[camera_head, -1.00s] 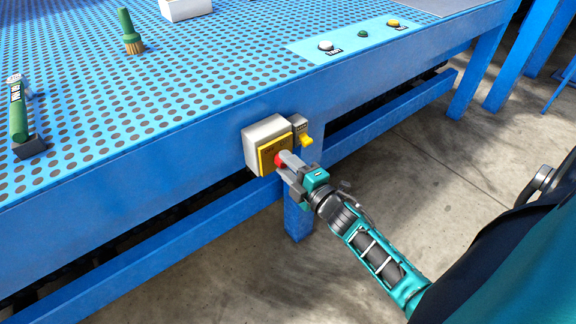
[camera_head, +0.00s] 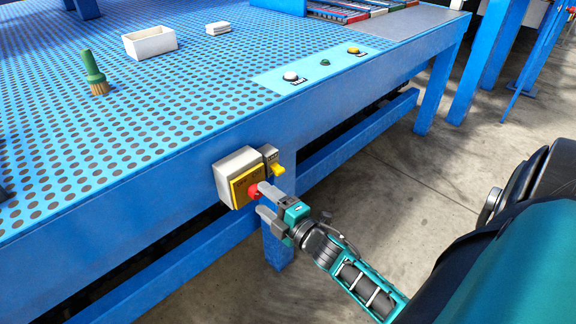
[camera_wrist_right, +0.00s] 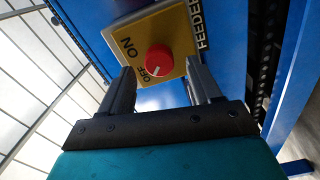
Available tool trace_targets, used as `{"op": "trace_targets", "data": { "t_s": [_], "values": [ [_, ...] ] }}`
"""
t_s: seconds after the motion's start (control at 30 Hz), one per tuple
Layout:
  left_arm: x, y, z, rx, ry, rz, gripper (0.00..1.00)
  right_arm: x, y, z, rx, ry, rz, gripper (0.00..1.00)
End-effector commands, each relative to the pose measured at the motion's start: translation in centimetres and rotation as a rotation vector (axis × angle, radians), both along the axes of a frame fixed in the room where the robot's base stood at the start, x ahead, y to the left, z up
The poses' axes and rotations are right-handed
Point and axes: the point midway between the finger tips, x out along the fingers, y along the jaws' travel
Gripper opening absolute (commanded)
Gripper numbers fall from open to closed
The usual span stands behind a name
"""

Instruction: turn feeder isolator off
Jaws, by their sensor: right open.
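The feeder isolator is a grey box (camera_head: 229,164) with a yellow plate (camera_head: 239,183) and a red round knob (camera_head: 254,190), fixed to the blue table's front side. In the right wrist view the knob (camera_wrist_right: 159,58) has a white mark on the side by the printed OFF; ON is printed further up the yellow plate (camera_wrist_right: 135,33). My right gripper (camera_head: 267,200) is open just in front of the knob, with its fingers spread. In the right wrist view the knob shows between and beyond the fingertips (camera_wrist_right: 160,75), with gaps on both sides. My left gripper is out of view.
A small yellow-tagged part (camera_head: 278,169) sits right beside the isolator box. The perforated blue table (camera_head: 190,95) bears a green brush (camera_head: 94,70), a white bin (camera_head: 150,43) and a button panel (camera_head: 318,75). A blue table leg (camera_head: 277,250) stands below; the floor at right is clear.

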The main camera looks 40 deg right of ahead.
Motion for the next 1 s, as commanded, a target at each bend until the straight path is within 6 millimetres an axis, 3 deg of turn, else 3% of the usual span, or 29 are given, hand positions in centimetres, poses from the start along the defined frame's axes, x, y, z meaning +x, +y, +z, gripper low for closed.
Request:
{"op": "trace_targets", "data": {
  "t_s": [0.3,0.5,0.7,1.0],
  "values": [
    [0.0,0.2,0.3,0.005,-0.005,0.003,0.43,-7.0,-0.6,-0.1,0.0,0.004,-0.002,0.63],
    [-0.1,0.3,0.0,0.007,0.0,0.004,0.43,-9.9,-0.8,0.0,0.0,0.003,-0.001,0.63],
    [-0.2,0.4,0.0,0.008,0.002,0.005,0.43,-10.9,-0.9,0.0,-0.001,0.0,-0.001,0.63],
    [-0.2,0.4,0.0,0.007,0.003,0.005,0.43,-10.9,-0.9,0.0,-0.001,0.0,-0.001,0.63]
  ]
}}
